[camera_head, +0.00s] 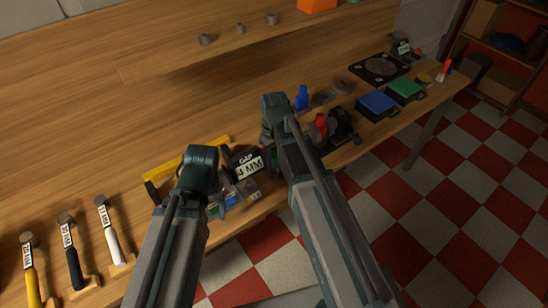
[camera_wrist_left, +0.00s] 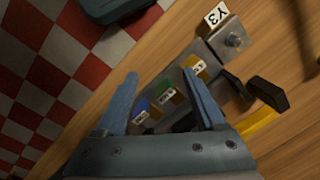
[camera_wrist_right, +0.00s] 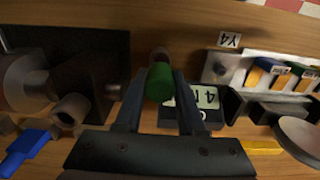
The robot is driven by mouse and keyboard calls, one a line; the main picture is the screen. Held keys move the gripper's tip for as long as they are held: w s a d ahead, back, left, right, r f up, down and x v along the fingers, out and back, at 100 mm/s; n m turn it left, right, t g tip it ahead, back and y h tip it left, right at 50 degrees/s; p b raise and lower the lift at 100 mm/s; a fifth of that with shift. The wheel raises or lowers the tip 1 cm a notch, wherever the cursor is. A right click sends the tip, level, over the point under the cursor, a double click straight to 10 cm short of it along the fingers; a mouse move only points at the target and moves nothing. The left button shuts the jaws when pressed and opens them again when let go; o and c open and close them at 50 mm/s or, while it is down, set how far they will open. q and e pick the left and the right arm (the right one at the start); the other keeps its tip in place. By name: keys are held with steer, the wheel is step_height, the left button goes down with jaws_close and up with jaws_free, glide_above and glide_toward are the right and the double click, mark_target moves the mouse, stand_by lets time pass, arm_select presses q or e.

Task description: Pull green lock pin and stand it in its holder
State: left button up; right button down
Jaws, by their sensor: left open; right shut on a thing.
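The green lock pin (camera_wrist_right: 159,82) is between the fingers of my right gripper (camera_wrist_right: 158,92), which is shut on it in the right wrist view. A grey round part (camera_wrist_right: 159,55) shows just beyond the pin; I cannot tell whether they touch. My left gripper (camera_wrist_left: 160,85) is open, with nothing gripped between its fingers. Beyond its fingers is a grey rack with blue, green and yellow labelled blocks; the green block (camera_wrist_left: 164,95) lies between the fingers in that view. The rack also shows at right in the right wrist view (camera_wrist_right: 285,57). In the head view my arms hide much of this.
A black "GAP 4 MM" block (camera_head: 245,162) stands between my arms. Blue (camera_head: 377,104) and green (camera_head: 404,90) boxes are at right. The bench's front edge is close.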

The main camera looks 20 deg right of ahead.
mark_target(274, 168)
arm_select(q)
steer(key=shift+f, duration=0.2)
arm_select(e)
steer(key=shift+f, duration=0.2)
arm_select(q)
steer(key=shift+f+b, duration=1.75)
steer(key=shift+b, duration=0.25)
arm_select(e)
steer(key=shift+f, duration=1.8)
arm_select(q)
steer(key=shift+r, duration=0.1)
arm_select(e)
steer(key=shift+r, duration=0.1)
steer(key=shift+c, duration=2.2)
jaws_free()
steer(key=shift+r, duration=0.1)
step_height(274, 168, up, 14)
steer(key=p, duration=1.4)
arm_select(q)
step_height(274, 168, up, 12)
steer(key=b, duration=0.1)
steer(key=shift+b, duration=0.4)
arm_select(e)
steer(key=s+a+f+h, duration=0.1)
steer(key=s+a+f, duration=0.1)
steer(key=s+a, duration=0.8)
steer(key=s, duration=0.4)
steer(key=shift+s+a, duration=0.15)
steer(key=shift+a, duration=0.1)
